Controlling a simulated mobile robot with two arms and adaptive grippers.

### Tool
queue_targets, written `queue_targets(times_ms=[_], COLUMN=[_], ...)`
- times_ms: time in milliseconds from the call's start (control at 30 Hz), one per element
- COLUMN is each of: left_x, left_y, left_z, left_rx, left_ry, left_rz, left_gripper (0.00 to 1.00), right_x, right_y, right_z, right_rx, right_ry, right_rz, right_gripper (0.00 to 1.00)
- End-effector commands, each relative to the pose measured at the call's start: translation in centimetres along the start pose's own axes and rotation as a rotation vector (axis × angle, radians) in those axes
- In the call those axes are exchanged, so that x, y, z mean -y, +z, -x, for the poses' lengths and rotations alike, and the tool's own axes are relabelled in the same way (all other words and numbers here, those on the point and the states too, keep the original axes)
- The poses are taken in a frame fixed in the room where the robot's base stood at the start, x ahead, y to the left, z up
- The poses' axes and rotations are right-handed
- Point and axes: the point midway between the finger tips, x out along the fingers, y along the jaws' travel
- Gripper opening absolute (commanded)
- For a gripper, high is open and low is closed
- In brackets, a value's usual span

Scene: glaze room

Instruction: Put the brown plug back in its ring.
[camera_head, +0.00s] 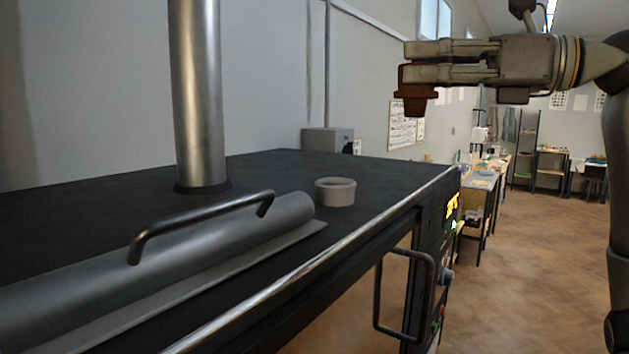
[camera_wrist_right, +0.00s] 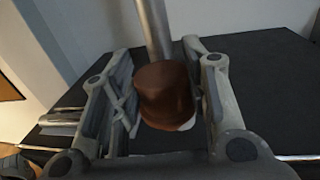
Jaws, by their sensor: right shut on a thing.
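The brown plug (camera_head: 416,98) is held in my right gripper (camera_head: 412,61), up in the air at the upper right of the head view. In the right wrist view, the plug (camera_wrist_right: 165,92) sits between the two fingers. The pale ring (camera_head: 336,196) stands on the black kiln top near its front edge, and its opening looks empty. The plug is apart from the ring, higher and to its right in the head view. A small pale patch beneath the plug in the wrist view (camera_wrist_right: 187,125) looks like part of the ring, mostly hidden. My left gripper is not in view.
A metal pipe (camera_head: 198,90) rises from the black kiln top (camera_head: 270,168). A sloped grey cover with a dark bar handle (camera_head: 200,222) lies left of the ring. A grey box (camera_head: 322,140) stands behind. Another handle (camera_head: 378,310) juts from the kiln's front.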

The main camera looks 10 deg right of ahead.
Motion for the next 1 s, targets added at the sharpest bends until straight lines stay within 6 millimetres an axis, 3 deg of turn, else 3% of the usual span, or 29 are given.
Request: queue_targets(times_ms=[300, 400, 700, 1000], left_x=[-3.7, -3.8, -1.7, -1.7], left_y=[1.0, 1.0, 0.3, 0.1], left_z=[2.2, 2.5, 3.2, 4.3], left_rx=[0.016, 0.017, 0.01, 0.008], left_ry=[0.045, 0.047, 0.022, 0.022], left_rz=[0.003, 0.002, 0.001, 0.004], left_gripper=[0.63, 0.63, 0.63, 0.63], right_x=[0.5, 0.7, 1.0, 1.1], right_y=[-3.1, -5.0, -8.4, -11.1], right_z=[-7.6, -9.4, -12.2, -13.1], right_rx=[-0.002, -0.003, 0.002, 0.001], right_ry=[0.006, 0.005, 0.002, 0.001], right_rz=[-0.004, -0.005, 0.0, -0.002], right_gripper=[0.17, 0.17, 0.17, 0.17])
